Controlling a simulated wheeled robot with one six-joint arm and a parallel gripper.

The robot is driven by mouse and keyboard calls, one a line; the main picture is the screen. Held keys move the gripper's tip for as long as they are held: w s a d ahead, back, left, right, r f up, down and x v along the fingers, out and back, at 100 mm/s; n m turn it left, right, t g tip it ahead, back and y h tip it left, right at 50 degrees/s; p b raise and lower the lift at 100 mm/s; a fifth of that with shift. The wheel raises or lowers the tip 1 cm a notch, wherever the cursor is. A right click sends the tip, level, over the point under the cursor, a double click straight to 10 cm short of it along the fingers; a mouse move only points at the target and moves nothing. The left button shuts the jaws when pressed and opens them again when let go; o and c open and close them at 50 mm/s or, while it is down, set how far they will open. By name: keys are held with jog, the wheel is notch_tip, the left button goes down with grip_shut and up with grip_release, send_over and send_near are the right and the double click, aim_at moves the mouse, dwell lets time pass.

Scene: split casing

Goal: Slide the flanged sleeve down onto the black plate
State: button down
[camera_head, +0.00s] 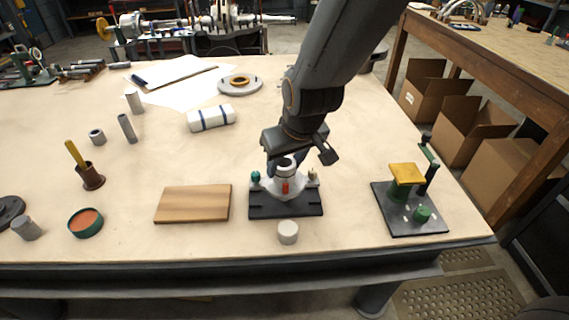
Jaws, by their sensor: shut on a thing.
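The black plate (285,210) lies flat on the table near its front edge. A pale flanged piece, which looks like the flanged sleeve (287,184), is at the middle of the plate, with a red mark on its front. My gripper (287,163) points down over the plate and is shut on the sleeve's upper part. A teal knob (256,176) and a tan knob (312,174) stand at the plate's back corners. Whether the sleeve's flange touches the plate is too small to tell.
A light grey cylinder (288,232) stands just in front of the plate. A wooden board (193,204) lies to the left. A dark stand with a yellow top (407,174) is to the right. A white roll with blue bands (211,118) lies behind.

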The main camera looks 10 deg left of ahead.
jog(key=shift+f+b, duration=1)
jog(key=shift+f, duration=0.6)
dwell(0.6)
jog(key=c, duration=0.9)
grip_release()
jog(key=shift+c, duration=0.2)
jog(key=shift+o, duration=0.2)
jog(key=shift+f, duration=0.1)
jog(key=shift+r+p, duration=1.8)
jog(key=shift+r, duration=0.75)
